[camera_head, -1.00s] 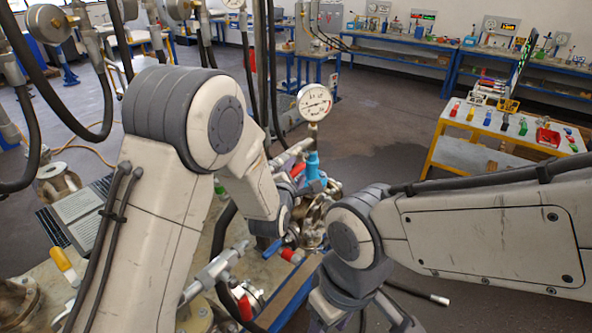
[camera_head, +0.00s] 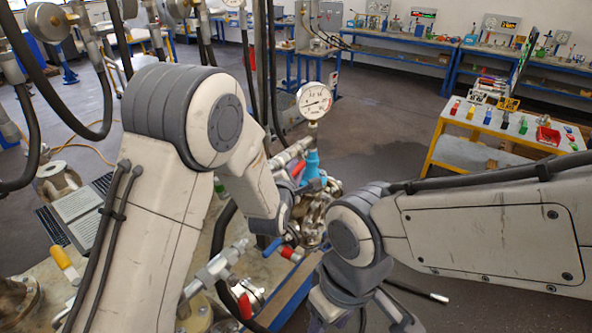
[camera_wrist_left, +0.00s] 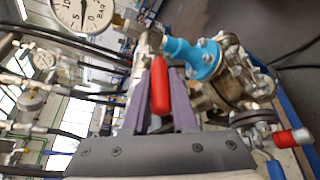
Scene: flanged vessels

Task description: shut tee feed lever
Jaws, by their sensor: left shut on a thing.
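In the left wrist view a red lever (camera_wrist_left: 160,86) stands between the two purple fingers of my left gripper (camera_wrist_left: 160,78), which is shut on it. The lever sits at a steel fitting below the pressure gauge (camera_wrist_left: 84,12), beside a bright blue fitting (camera_wrist_left: 193,57). In the head view the red lever (camera_head: 298,169) shows small next to the blue fitting (camera_head: 312,165), and my left wrist hides most of my left gripper (camera_head: 294,188). My right gripper (camera_head: 362,322) is cut off by the bottom edge, so its jaws cannot be judged.
Flanged metal parts (camera_head: 314,216) stand close around my left gripper. A blue handle (camera_head: 272,247) and a red-capped pipe (camera_head: 290,254) lie just below it. Hoses hang at the left. A bench with coloured items (camera_head: 480,128) stands at the right, with open floor before it.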

